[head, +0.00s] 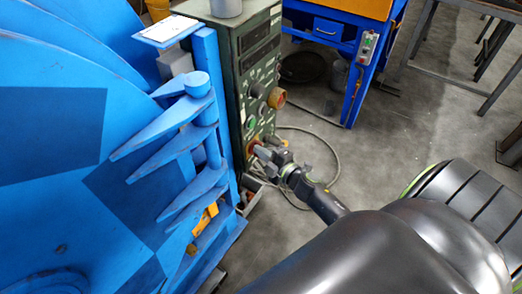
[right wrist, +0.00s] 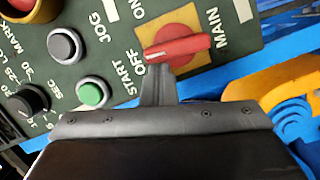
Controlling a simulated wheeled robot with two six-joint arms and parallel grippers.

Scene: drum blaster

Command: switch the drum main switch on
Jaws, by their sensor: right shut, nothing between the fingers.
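The main switch is a red rotary handle on a yellow plate (right wrist: 185,30), on a dark green control panel (right wrist: 110,40). It shows in the right wrist view, between the printed words ON, OFF and MAIN. One end of the red handle (right wrist: 185,50) lies close to the word OFF. My right gripper (right wrist: 157,88) is shut and empty, its fingertips right at the lower side of the handle; I cannot tell if they touch. In the head view my right gripper (head: 264,152) is at the low part of the cabinet (head: 236,75) and partly hides the switch. My left gripper is not in view.
On the panel near the switch are a green START button (right wrist: 92,93), a grey JOG button (right wrist: 64,45) and a black knob (right wrist: 30,98). The big blue drum machine (head: 70,130) stands left of the cabinet. A cable (head: 330,160) lies on the open grey floor at the right.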

